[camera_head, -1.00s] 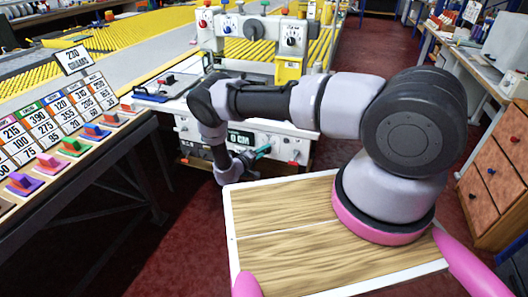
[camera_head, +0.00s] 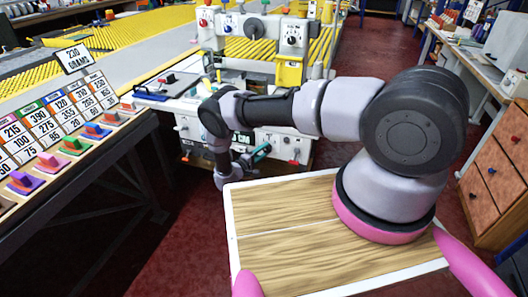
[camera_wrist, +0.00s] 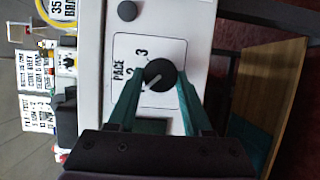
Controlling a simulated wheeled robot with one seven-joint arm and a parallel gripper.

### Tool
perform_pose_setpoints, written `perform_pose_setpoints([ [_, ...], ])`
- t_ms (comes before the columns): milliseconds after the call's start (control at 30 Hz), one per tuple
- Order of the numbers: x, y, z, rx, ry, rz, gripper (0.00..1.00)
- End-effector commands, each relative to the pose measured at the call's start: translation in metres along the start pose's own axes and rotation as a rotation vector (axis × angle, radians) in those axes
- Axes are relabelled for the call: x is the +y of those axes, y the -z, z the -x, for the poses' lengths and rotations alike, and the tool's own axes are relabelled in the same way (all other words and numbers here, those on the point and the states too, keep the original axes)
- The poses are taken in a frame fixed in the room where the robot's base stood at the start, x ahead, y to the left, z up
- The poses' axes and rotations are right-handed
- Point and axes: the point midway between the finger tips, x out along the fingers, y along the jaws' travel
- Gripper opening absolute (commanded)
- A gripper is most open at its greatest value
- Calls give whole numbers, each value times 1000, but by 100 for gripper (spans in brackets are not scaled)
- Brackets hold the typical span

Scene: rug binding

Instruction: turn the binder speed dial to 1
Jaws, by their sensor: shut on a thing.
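The speed dial (camera_wrist: 161,73) is a round black knob on a white panel marked PACE, seen in the wrist view. A pale line on the knob points to the lower left of that picture. The numerals 2 and 3 show beside it; no 1 is visible, and part of the panel is behind a finger. My gripper (camera_wrist: 160,80) has its two teal fingers on either side of the knob, shut on it. In the head view my gripper (camera_head: 261,153) is at the front of the white machine (camera_head: 278,141), and the knob is hard to make out there.
A second dark knob (camera_wrist: 127,11) is near the held one. A red-handled control (camera_head: 293,162) is right of my gripper. A sloped rack of coloured blocks and number cards (camera_head: 60,130) stands at the left. Wooden drawers (camera_head: 495,170) stand at the right, with open red floor between.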

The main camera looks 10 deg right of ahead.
Motion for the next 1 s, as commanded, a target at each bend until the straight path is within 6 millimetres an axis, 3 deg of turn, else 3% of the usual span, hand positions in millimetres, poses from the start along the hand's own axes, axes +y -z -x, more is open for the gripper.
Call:
perform_pose_setpoints([
  [167, -1, 1, 1, 3, 2, 0, 0],
  [200, -1, 1, 1, 3, 2, 0, 54],
  [267, 0, 1, 1, 3, 2, 0, 77],
  [300, 0, 1, 1, 3, 2, 0, 80],
  [667, 0, 0, 5, 2, 1, -1, 80],
  [767, 0, 1, 17, 4, 1, -1, 80],
  [1000, 0, 1, 66, 4, 1, -1, 80],
])
